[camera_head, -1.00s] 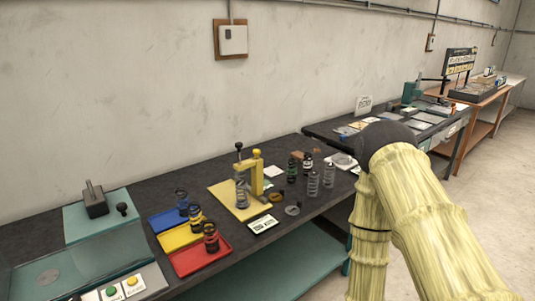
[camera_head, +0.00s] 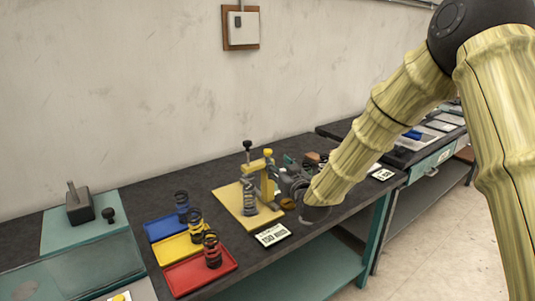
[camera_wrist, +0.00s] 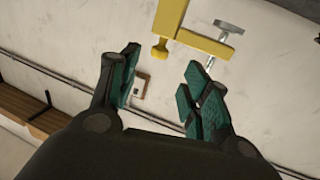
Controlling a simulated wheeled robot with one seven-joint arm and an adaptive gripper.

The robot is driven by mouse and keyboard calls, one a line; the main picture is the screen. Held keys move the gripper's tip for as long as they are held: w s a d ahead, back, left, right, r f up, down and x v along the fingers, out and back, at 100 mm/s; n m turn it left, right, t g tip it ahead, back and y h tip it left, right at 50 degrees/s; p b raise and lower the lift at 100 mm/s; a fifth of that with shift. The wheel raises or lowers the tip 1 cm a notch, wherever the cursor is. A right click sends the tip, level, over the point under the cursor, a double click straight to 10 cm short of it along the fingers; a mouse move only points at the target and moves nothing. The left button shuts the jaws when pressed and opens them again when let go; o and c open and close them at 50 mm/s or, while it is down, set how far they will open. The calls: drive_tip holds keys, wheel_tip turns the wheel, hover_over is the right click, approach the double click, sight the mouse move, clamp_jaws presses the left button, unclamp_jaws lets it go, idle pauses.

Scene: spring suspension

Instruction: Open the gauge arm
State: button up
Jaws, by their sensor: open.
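The gauge stands on a yellow base plate (camera_head: 228,197) on the dark bench, with a yellow gauge arm (camera_head: 254,166) across the top of its post. A black knob (camera_head: 247,146) tops the arm's left end and a yellow cap (camera_head: 268,153) its right end. A grey spring (camera_head: 249,198) stands upright under the arm. My gripper (camera_head: 278,172) is right beside the post, empty; contact cannot be told. In the wrist view my open fingers (camera_wrist: 163,62) show green pads, and the yellow arm (camera_wrist: 205,44) with a metal screw lies just beyond the fingertips.
Blue (camera_head: 163,228), yellow (camera_head: 178,246) and red (camera_head: 190,276) trays, each with a spring, lie left of the gauge. A label card (camera_head: 272,235) lies at the bench's front edge. My forearm covers the bench right of the gauge. A second bench stands further right.

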sight(269, 154)
drive_tip(key=p+x, duration=0.3)
drive_tip(key=x, duration=0.7)
drive_tip(key=shift+w, duration=0.2)
clamp_jaws()
